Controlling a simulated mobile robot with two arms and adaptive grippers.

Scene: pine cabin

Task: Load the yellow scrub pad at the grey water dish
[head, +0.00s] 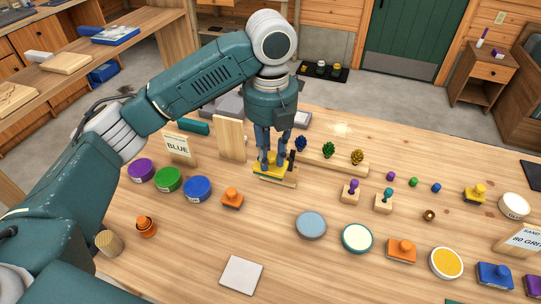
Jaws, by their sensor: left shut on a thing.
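My left gripper (271,158) reaches down from above and is shut on the yellow scrub pad (261,169). The pad shows at and below the fingertips, over a small pale wooden piece (276,182); I cannot tell whether it touches the wood. The fingers hide part of the pad. The grey water dish (311,225) is a round, blue-grey disc on the table, nearer than the gripper and to its right, apart from the pad. My right gripper is not in view.
A teal-rimmed dish (357,238) stands right of the grey dish. Wooden stamps (383,202) lie beyond it. An orange pad (232,199) and a blue disc (197,189) lie left. A "BLUE" sign (178,148) stands behind. A white square (241,274) lies in front.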

